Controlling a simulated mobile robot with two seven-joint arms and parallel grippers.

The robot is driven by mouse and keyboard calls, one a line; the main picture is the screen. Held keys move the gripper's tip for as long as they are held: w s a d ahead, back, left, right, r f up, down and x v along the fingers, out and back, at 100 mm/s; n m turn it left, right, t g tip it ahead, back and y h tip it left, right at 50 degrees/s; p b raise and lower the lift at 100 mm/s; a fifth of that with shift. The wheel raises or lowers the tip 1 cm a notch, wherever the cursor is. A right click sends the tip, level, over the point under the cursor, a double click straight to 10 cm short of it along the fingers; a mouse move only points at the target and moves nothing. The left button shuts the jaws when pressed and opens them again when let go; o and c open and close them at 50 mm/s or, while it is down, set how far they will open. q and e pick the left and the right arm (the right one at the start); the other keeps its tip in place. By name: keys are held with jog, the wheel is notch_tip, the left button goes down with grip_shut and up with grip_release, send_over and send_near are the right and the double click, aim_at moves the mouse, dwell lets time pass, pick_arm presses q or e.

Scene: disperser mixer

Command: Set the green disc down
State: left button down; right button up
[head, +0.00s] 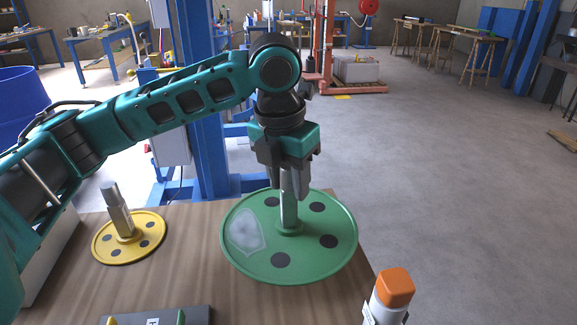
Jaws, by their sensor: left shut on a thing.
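The green disc (305,258) is a wide round plate with dark round spots, a pale shield-shaped patch and an upright metal post (289,205) at its centre. It is at the right part of the wooden table (190,275) in the head view. My left gripper (287,172) points down from above and is shut on the top of the post. The disc looks level. I cannot tell whether its underside touches the table. My right gripper is not in view.
A smaller yellow disc (103,248) with its own metal post lies on the table at left. A dark block (160,314) is at the front edge. An orange-capped white object (393,290) stands at front right. A blue column (207,120) rises behind the table.

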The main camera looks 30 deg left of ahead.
aim_at(289, 203)
pick_arm(q)
notch_tip(289, 203, down, 4)
jog(key=shift+f+b, duration=0.1)
jog(key=shift+b, duration=0.35)
jog(key=shift+f, duration=0.4)
jog(key=c, duration=0.6)
grip_release()
jog(key=shift+f, duration=0.1)
